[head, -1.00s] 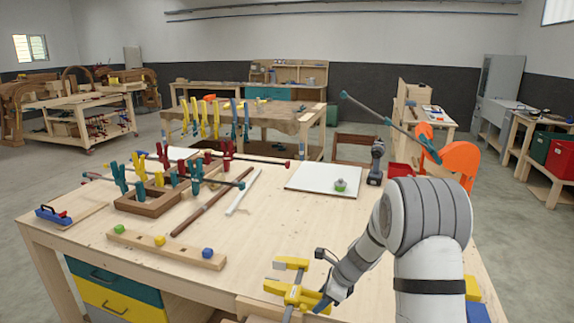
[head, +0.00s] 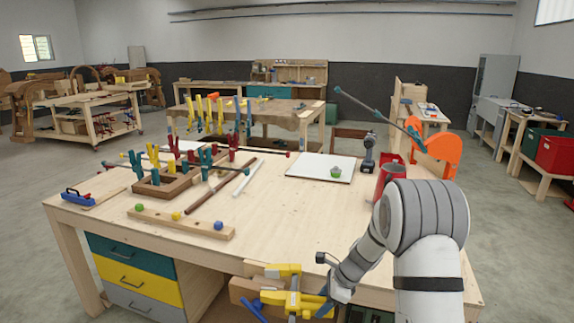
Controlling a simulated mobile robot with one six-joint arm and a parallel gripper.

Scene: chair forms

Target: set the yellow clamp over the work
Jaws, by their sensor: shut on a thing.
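My gripper (head: 329,291) is at the front edge of the near workbench (head: 300,215). It is shut on a yellow clamp (head: 290,302) with two yellow jaws, one above the other. The clamp is in front of the bench edge, low in the head view, and its lower end is cut off by the frame. Pale wooden pieces (head: 243,289) at the bench front, apparently the work, lie just left of and behind the clamp. The clamp hides part of them, so I cannot tell whether its jaws are around them or touching.
A wooden rack of coloured clamps (head: 165,186), a knobbed strip (head: 180,221) and a brown rod (head: 208,203) lie on the bench's left. A white board (head: 310,168), drill (head: 369,152) and red container (head: 388,180) are farther back. The bench middle is clear.

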